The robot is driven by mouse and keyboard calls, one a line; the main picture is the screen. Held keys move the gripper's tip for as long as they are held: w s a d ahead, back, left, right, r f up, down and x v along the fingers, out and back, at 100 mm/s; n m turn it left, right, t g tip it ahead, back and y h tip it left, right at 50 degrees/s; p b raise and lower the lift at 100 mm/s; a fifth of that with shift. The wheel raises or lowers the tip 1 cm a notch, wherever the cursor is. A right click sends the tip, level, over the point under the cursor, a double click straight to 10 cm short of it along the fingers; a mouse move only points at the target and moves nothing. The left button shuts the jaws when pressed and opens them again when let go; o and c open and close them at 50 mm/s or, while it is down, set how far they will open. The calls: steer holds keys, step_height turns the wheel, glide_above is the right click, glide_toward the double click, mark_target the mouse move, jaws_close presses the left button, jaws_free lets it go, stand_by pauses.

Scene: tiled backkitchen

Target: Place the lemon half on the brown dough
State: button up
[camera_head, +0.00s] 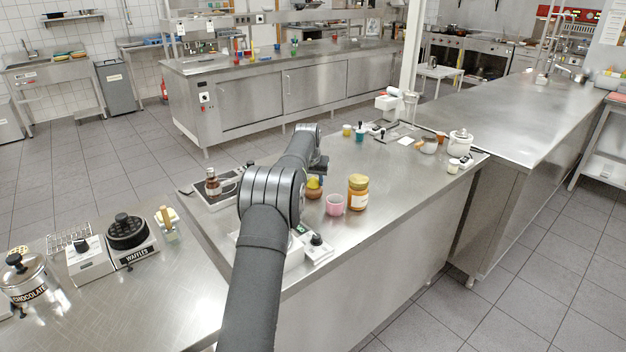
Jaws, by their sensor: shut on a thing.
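My gripper (317,172) hangs at the end of my arm over the steel counter, pointing down. It is shut on the yellow lemon half (314,182), whose upper part is partly hidden by the gripper. The brown dough (314,193) is a rounded lump directly below the lemon half in the picture. The two overlap in this view, and I cannot tell whether they touch. My arm hides part of the counter to the left of the dough.
A pink cup (334,204) and an orange jar with a yellow lid (358,192) stand close to the right of the dough. A glass pot (213,185) stands to the left.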

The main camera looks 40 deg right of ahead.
steer(key=shift+f, duration=0.1)
steer(key=o, duration=1)
steer(key=shift+c, duration=0.2)
steer(key=v, duration=1.2)
